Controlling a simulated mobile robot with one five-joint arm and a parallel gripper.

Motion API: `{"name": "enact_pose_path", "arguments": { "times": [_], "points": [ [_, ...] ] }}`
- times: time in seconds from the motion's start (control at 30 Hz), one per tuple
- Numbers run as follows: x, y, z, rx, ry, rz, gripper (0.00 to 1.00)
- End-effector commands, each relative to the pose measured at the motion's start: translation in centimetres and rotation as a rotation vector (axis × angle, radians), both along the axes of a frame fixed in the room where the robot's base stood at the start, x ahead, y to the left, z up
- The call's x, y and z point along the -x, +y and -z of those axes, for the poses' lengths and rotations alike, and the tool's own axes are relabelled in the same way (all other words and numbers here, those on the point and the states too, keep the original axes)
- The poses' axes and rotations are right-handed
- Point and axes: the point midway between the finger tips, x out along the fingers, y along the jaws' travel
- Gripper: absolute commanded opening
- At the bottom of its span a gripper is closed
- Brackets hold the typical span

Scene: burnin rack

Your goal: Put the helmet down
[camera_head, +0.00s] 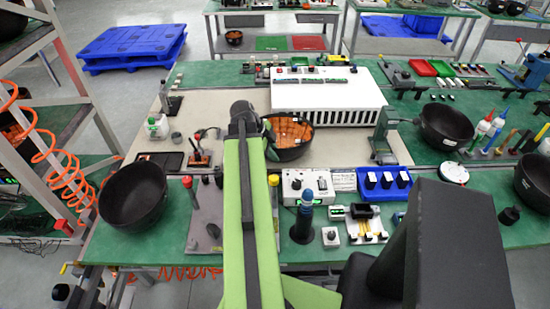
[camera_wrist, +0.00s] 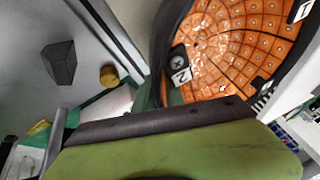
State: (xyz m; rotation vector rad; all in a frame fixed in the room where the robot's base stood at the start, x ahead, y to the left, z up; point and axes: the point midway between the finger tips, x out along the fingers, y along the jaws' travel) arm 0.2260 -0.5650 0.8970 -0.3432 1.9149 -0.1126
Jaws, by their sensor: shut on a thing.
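The helmet (camera_head: 290,139) is a black bowl shape, open side up, with an orange tiled inside. In the head view it is at the end of my arm, over the pale mat and in front of the white box. My gripper (camera_head: 265,132) is shut on its left rim; the fingertips are mostly hidden. In the wrist view the helmet's orange inside (camera_wrist: 232,48) fills the upper right, with numbered white tags and a black round piece. I cannot tell whether its underside touches the mat.
Other black helmets stand on the green bench at left (camera_head: 133,196), right (camera_head: 446,126) and far right (camera_head: 535,181). A long white vented box (camera_head: 328,96) is behind. A control box (camera_head: 305,186) and blue tray (camera_head: 384,184) are in front. The pale mat (camera_head: 240,150) has some bare room.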

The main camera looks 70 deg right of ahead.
Motion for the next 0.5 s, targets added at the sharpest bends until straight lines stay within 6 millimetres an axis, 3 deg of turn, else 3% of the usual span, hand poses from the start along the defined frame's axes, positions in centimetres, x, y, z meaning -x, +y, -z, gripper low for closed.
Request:
{"name": "enact_pose_path", "arguments": {
  "times": [0.2,0.23,0.3,0.4,0.5],
  "points": [
    [0.04,-0.07,0.15,0.001,0.001,0.001,0.00],
    [0.06,-0.07,0.15,0.000,0.000,0.001,0.16],
    [0.14,-0.11,0.03,0.000,0.000,0.002,0.25],
    [0.21,-0.15,0.02,0.000,0.000,0.003,0.36],
    [0.25,-0.17,0.03,0.000,0.000,0.005,0.36]
  ]
}}
